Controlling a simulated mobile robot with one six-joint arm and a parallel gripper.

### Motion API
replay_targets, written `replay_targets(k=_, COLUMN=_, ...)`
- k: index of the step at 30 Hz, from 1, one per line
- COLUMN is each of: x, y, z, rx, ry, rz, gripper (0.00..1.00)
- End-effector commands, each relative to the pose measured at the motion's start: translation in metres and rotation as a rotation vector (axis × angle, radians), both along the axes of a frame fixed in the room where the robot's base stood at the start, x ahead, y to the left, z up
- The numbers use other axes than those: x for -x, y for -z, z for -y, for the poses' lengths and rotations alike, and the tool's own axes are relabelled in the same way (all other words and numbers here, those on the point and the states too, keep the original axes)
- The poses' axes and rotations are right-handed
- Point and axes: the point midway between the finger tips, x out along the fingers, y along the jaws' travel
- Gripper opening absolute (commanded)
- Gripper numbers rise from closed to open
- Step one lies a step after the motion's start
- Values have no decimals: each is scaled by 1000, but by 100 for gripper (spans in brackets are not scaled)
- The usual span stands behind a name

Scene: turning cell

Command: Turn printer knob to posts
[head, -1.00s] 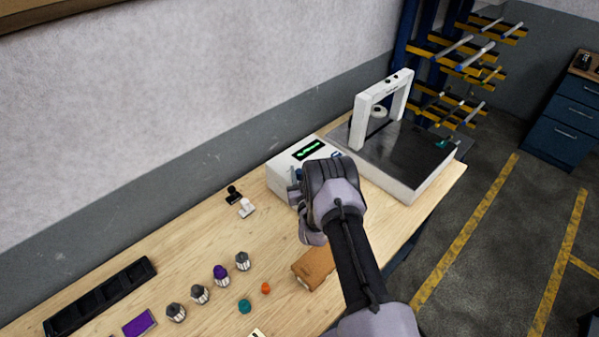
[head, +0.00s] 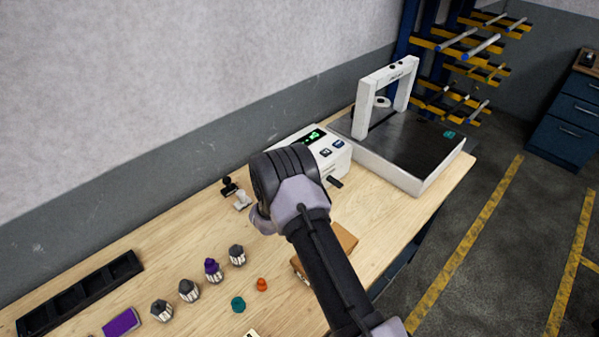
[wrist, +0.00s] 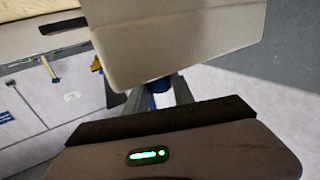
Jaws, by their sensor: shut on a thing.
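The printer's white control box (head: 334,160) stands on the wooden bench, with a green-lit display (head: 313,135) and blue buttons (head: 326,153) on top. Its display marks are too small to read. My arm's wrist hides its near left part and the gripper in the head view. The knob's pointer and marks are hidden.
The printer's bed and white gantry (head: 362,108) stand to the right. Several small knob-like pieces (head: 189,291), a teal piece (head: 238,304), an orange piece (head: 262,284), a brown block (head: 342,238), stamps (head: 242,199) and a black tray (head: 85,293) lie on the bench.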

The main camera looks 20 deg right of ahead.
Motion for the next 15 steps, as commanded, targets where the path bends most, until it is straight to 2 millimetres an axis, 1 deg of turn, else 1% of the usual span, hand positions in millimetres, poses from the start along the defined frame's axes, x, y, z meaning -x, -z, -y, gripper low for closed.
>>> replay_targets(k=1, x=-1, y=10, z=-2, rx=-2, ry=39, rz=5, gripper=0)
replay_targets(k=9, x=-1, y=9, z=-1, rx=-1, ry=266, rz=3, gripper=0)
replay_targets(k=15, x=-1, y=6, z=0, rx=-1, ry=392, rz=2, gripper=0)
